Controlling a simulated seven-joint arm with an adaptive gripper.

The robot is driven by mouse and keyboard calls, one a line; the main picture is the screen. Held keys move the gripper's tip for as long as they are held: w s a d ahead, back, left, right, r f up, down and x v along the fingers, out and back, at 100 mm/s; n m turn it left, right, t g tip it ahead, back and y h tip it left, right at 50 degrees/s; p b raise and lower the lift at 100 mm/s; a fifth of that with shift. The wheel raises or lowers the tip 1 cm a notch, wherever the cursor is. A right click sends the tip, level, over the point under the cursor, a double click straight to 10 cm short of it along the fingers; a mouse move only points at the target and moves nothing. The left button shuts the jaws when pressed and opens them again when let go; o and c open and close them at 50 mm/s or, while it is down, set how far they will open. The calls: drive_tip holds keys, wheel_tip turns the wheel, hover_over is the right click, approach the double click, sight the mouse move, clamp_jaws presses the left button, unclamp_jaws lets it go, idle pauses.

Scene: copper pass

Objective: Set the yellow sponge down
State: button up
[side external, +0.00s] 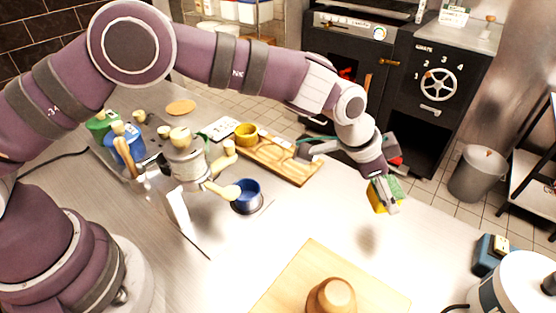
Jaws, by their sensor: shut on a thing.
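The yellow sponge (379,199) is in the side external view, right of centre, above the steel counter. It has a green layer on one side and is tilted. My gripper (388,193) is shut on it, and the fingers partly hide it. The sponge hangs clear of the counter, with a soft shadow below it on the steel.
A wooden board with an upturned tan bowl (332,296) lies at the front. A dark blue cup (246,195), a long wooden tray (282,160) and a yellow cup (245,133) stand left. A blue box (491,254) is at right. Bare counter (425,240) lies between.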

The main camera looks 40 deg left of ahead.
sight(380, 225)
wheel_tip(380, 225, down, 7)
drive_tip(key=shift+r, duration=0.15)
drive_tip(key=o, duration=0.9)
